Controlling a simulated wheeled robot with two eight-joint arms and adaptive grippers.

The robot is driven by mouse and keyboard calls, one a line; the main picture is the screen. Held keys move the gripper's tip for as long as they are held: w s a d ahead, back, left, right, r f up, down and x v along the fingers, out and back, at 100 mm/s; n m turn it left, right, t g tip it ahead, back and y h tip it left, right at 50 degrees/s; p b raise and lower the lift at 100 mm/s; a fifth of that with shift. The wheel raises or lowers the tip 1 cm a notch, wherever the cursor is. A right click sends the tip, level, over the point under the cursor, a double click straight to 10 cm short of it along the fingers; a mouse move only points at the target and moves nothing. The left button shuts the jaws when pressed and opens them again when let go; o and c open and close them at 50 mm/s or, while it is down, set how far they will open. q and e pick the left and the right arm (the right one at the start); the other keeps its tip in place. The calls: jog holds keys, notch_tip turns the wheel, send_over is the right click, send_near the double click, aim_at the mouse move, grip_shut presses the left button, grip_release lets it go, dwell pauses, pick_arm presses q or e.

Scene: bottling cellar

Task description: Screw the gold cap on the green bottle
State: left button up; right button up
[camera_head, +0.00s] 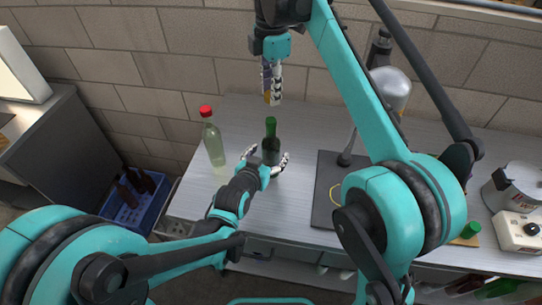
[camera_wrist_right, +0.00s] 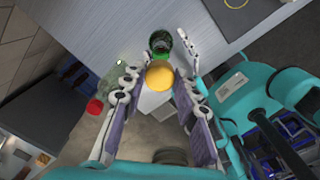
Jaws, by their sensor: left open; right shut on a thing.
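The green bottle (camera_head: 270,142) stands upright on the grey worktop. It also shows beyond the fingers in the right wrist view (camera_wrist_right: 160,42). My left gripper (camera_head: 268,162) is open, low at the bottle, with a finger on either side; whether they touch it I cannot tell. My right gripper (camera_head: 272,96) is shut on the gold cap and is above the bottle's neck, with a gap between. The gold cap (camera_wrist_right: 159,76) shows as a round yellow disc between the right fingertips in the right wrist view; in the head view it is mostly hidden by the fingers.
A pale bottle with a red cap (camera_head: 214,145) stands left of the green bottle. A blue crate (camera_head: 128,213) with brown bottles is below at left. A white device (camera_head: 519,232) is far right.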

aim_at(271, 119)
pick_arm(q)
jog(key=shift+x, duration=1.15)
grip_shut()
pick_arm(e)
jog(key=shift+w+f, duration=0.1)
jog(key=shift+f, duration=2.4)
jog(key=shift+f, duration=0.85)
jog(key=shift+f, duration=0.6)
